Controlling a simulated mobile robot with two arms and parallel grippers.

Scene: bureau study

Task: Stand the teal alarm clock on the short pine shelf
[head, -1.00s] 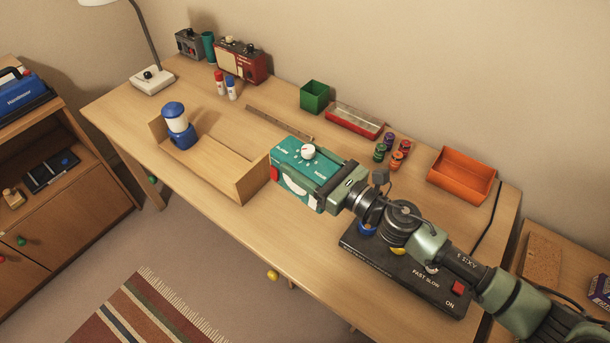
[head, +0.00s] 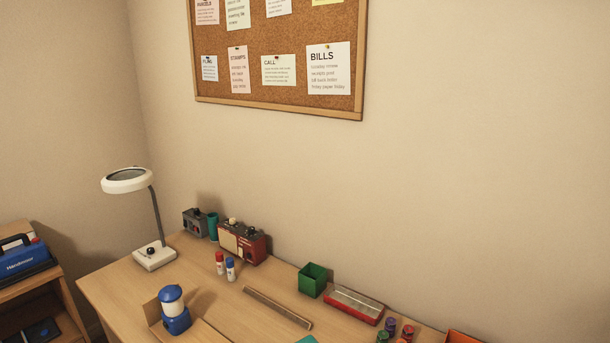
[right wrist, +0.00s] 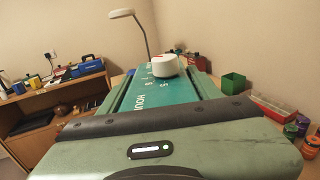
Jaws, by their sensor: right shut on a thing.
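My right gripper (right wrist: 160,88) is shut on the teal alarm clock (right wrist: 150,104), a flat teal box with white lettering, "HOUR" among it, and a white round knob on top. In the head view only a teal corner (head: 307,339) shows at the bottom edge; my right arm is out of view there. The short pine shelf (head: 203,333), a low wooden base with an upright end board, is on the desk at the bottom left, partly cut off. A blue and white lantern (head: 174,310) stands on it. My left gripper is not in view.
A corkboard (head: 280,90) hangs above.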

